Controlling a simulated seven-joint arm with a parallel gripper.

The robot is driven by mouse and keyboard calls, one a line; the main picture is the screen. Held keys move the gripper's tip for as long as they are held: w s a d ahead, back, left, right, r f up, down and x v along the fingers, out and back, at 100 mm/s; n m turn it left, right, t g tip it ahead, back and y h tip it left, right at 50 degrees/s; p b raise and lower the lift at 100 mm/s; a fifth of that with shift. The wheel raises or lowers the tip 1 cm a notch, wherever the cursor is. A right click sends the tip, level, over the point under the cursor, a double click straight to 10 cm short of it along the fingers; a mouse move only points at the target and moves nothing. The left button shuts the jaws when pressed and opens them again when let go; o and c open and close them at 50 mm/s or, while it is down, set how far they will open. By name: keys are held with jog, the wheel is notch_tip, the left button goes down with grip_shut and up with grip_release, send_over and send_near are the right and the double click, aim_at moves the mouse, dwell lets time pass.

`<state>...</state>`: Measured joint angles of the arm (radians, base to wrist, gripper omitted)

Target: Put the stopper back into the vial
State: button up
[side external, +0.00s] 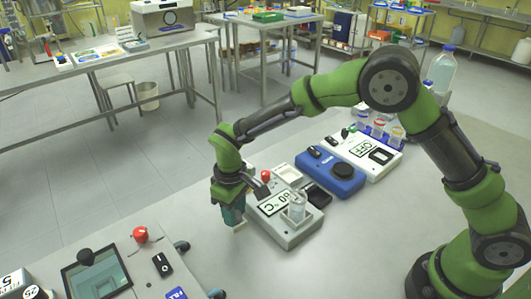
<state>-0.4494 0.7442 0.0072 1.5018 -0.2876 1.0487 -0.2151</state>
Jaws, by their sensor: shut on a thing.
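My gripper (236,216) points down beside the left corner of a white device with a "60 °C" display. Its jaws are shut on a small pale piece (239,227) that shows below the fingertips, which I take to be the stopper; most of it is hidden. A clear glass vial (297,206) stands upright on the front right part of the white device (287,238), to the right of my gripper and apart from it. The vial is small in the picture, and its mouth is hard to make out.
A blue device (331,178) and a white device reading "OFF" (384,163) stand behind to the right. A tray of vials (380,130) and a large bottle (442,70) are farther back. A control panel with a red button (140,234) is at front left.

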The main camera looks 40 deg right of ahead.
jog(key=r, duration=0.4)
jog(key=d+r, duration=0.1)
jog(key=r, duration=0.7)
jog(key=shift+w+d+r, duration=0.15)
jog(key=shift+d+r, duration=0.1)
jog(key=shift+m, duration=0.4)
jog(key=s+d+r, duration=0.2)
jog(key=d, duration=0.1)
jog(key=s+d+r, duration=0.3)
jog(key=s+d, duration=0.3)
jog(key=s, duration=0.2)
jog(key=shift+s+f+n, duration=0.2)
jog(key=shift+s+n, duration=0.05)
jog(key=shift+n, duration=0.05)
jog(key=shift+f, duration=2.1)
jog(key=shift+f, duration=0.8)
jog(key=shift+f, duration=0.3)
jog(key=shift+f, duration=0.15)
jog(key=shift+f, duration=0.25)
